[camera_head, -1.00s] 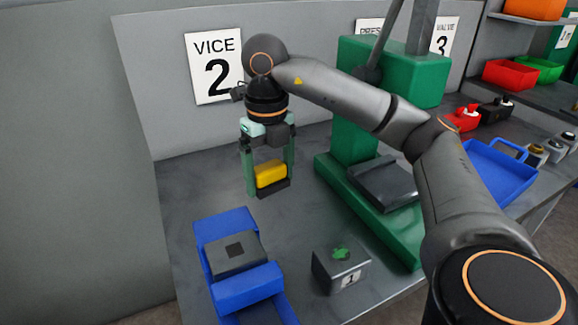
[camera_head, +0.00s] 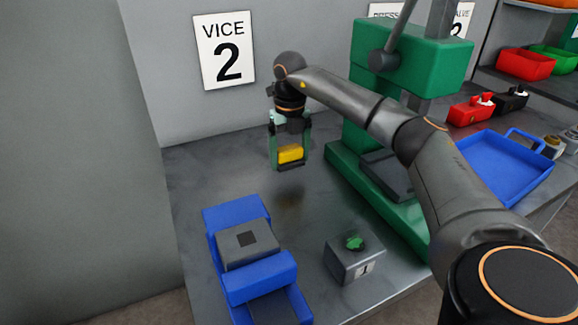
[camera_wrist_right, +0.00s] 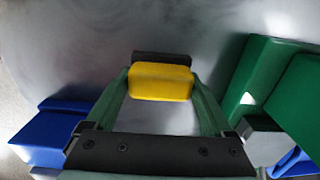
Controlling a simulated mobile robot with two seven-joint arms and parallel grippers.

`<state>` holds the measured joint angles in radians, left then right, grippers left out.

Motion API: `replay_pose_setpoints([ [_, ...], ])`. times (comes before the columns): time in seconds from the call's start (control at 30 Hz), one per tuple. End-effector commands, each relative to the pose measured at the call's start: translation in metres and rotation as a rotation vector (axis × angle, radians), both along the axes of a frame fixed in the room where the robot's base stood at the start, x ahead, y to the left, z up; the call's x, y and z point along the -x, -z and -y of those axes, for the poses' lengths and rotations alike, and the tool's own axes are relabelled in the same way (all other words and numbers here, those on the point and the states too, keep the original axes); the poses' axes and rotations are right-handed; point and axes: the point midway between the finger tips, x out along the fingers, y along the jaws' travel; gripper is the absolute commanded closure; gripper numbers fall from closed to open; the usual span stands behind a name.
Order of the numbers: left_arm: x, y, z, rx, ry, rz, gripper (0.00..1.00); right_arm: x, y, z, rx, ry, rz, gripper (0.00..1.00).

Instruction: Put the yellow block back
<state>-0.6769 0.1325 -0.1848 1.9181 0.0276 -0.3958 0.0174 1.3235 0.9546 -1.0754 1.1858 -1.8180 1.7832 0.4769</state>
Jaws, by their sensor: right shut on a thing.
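The yellow block (camera_head: 290,154) is held between the green fingers of my right gripper (camera_head: 290,160), above the grey bench top. In the right wrist view the yellow block (camera_wrist_right: 160,82) sits between the fingertips, with a dark part against its far side. My right gripper is shut on it. Below and to the left stands the blue vice (camera_head: 262,280) with a grey block (camera_head: 247,247) in its jaws; that block has a dark square on top. My left gripper is not in view.
A grey box labelled 1 (camera_head: 352,262) with a green piece on top stands right of the vice. The green press (camera_head: 410,60) stands right of my gripper. A blue tray (camera_head: 500,170) and red and black items lie farther right. Bench around the block is clear.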

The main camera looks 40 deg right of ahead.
Motion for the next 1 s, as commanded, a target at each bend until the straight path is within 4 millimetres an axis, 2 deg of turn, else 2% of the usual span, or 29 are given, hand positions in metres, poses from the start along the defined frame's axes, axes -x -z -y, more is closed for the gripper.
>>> replay_pose_setpoints([
  [0.33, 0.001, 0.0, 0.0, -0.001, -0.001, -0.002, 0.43, -0.013, 0.02, 0.009, -0.001, 0.001, -0.002, 0.65],
  [0.53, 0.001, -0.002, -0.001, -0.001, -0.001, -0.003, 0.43, -0.012, 0.047, 0.009, -0.001, 0.0, -0.002, 0.65],
  [0.9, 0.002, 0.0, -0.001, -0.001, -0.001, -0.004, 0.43, -0.012, 0.052, 0.008, 0.0, -0.001, 0.0, 0.65],
  [0.93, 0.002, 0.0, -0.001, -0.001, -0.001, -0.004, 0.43, -0.012, 0.053, 0.009, 0.0, -0.001, -0.001, 0.12],
  [1.0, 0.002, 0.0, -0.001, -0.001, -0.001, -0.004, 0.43, -0.012, 0.052, 0.009, 0.0, -0.001, -0.001, 0.04],
])
